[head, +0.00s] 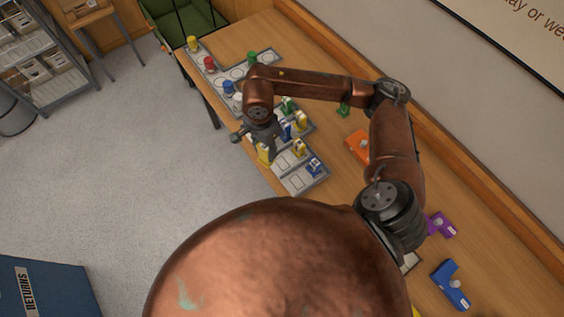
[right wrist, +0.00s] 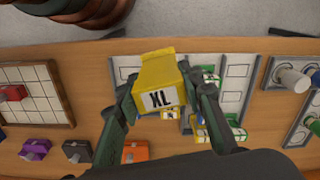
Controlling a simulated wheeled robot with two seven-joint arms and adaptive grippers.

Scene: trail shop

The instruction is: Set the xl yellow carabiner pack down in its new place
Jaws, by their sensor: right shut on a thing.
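The XL yellow carabiner pack (right wrist: 158,82) is between the fingers of my right gripper (right wrist: 165,100), its white XL label facing the wrist camera. In the head view, my right gripper (head: 264,142) is over the near-left edge of a grey tray with marked cells (head: 296,184), and the yellow pack (head: 263,154) shows below it. I cannot tell whether the pack touches the tray. Some cells at the tray's near end are empty. My left gripper is out of view.
Another grey board (head: 210,75) with round spots and coloured pieces lies farther along the table. An orange piece (head: 359,146), a purple piece (head: 440,224) and a blue piece (head: 452,286) lie to the right. A blue returns bin (head: 45,288) stands on the floor.

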